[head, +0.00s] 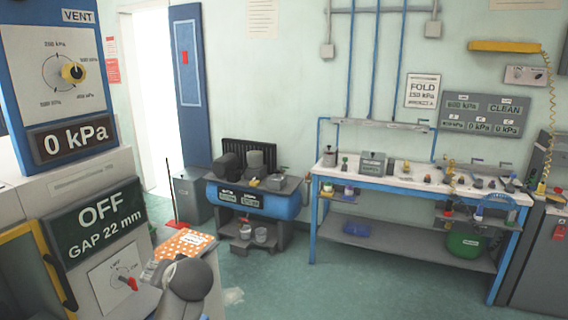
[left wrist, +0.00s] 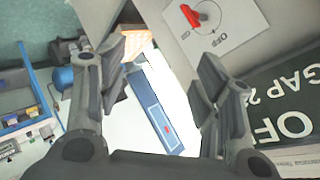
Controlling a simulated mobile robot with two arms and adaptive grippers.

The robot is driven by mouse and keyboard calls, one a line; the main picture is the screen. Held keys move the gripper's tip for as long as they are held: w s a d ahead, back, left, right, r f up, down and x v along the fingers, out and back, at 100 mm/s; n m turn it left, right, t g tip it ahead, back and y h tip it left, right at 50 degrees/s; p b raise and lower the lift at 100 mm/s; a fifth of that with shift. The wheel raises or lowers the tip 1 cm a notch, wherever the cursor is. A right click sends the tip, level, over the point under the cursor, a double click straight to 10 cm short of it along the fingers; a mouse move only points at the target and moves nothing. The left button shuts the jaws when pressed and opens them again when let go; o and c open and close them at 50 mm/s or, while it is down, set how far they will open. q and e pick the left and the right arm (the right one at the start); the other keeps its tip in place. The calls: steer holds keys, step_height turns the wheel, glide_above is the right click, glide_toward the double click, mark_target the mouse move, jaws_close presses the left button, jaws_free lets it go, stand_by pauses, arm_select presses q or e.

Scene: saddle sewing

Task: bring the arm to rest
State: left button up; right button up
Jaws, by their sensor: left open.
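My left gripper (head: 160,272) is at the bottom of the head view, in front of the grey machine with the "OFF GAP 22 mm" display (head: 97,220). In the left wrist view its two fingers (left wrist: 160,85) stand wide apart with nothing between them. The red switch knob (head: 130,284) on the machine's white plate is close to the left of the gripper in the head view and apart from it. The knob also shows in the left wrist view (left wrist: 191,16), next to "OFF". My right gripper is in neither view.
An orange dotted sheet (head: 187,242) lies just behind the gripper. A vent panel (head: 60,75) reads 0 kPa. A blue compressor (head: 262,200) and a blue-framed workbench (head: 335,183) with small tools stand along the wall. The green floor (head: 330,290) at the centre front is clear.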

arm_select(q)
steer(key=s+d+f+g+h, duration=0.2)
steer(key=s+d+f+h, duration=0.15)
steer(key=s+f, duration=1.1)
steer(key=s+d+f+m+g+h, duration=0.1)
steer(key=s+d+f+h, duration=0.15)
steer(key=s, duration=0.85)
steer(key=s+d+f+g+h, duration=0.1)
steer(key=s+f+h, duration=0.15)
steer(key=s, duration=0.75)
step_height(320, 180, down, 30)
steer(key=s+r+g+b, duration=0.1)
steer(key=s+g+b, duration=0.1)
steer(key=b, duration=0.1)
steer(key=s+a+f+g+b, duration=0.1)
steer(key=s+a+f+b, duration=0.1)
steer(key=s+f, duration=1.5)
step_height(320, 180, down, 3)
steer(key=shift+a+r+y+b, duration=0.2)
steer(key=shift+a+y+b, duration=0.1)
steer(key=shift+a+y, duration=0.15)
